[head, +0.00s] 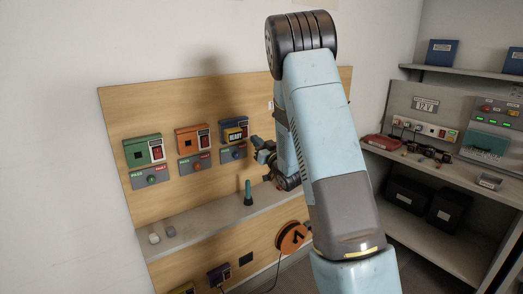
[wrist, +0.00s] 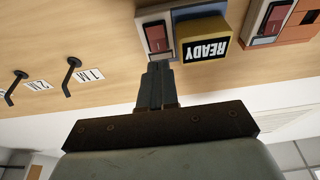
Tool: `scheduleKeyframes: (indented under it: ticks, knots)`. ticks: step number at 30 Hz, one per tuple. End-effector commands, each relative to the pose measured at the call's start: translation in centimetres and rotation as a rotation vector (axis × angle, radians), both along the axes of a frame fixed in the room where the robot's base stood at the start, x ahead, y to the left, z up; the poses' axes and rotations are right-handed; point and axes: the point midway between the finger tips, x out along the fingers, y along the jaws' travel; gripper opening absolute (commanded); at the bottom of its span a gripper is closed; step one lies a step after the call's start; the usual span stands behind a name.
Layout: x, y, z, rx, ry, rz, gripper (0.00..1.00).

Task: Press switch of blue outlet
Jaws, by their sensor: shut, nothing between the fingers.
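The blue outlet (head: 229,123) is the rightmost of three outlets on the wooden panel. A yellow block with a dark READY label (head: 236,135) sits on it. In the wrist view, which is upside down, its red switch (wrist: 157,37) is on a pale plate left of the READY block (wrist: 203,42). My gripper (wrist: 158,66) is shut and empty, its fingertips pointing at the plate's edge just below the switch in that view. I cannot tell whether they touch it. In the head view my gripper (head: 258,146) is just right of the outlet.
A green outlet (head: 136,153) and an orange outlet (head: 186,142) are further left, each with a red switch. Two black hooks (wrist: 70,76) stick out left of my gripper in the wrist view.

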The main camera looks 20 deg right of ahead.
Motion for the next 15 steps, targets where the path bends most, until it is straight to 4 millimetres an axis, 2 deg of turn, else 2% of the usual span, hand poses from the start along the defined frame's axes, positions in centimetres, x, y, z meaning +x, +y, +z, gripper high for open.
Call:
scheduleKeyframes:
  ticks: [6, 15]
  knots:
    - [3.1, 1.1, 0.9, -0.001, -0.001, 0.002, 0.00]
    - [4.8, 1.6, 1.4, 0.000, 0.000, 0.000, 0.00]
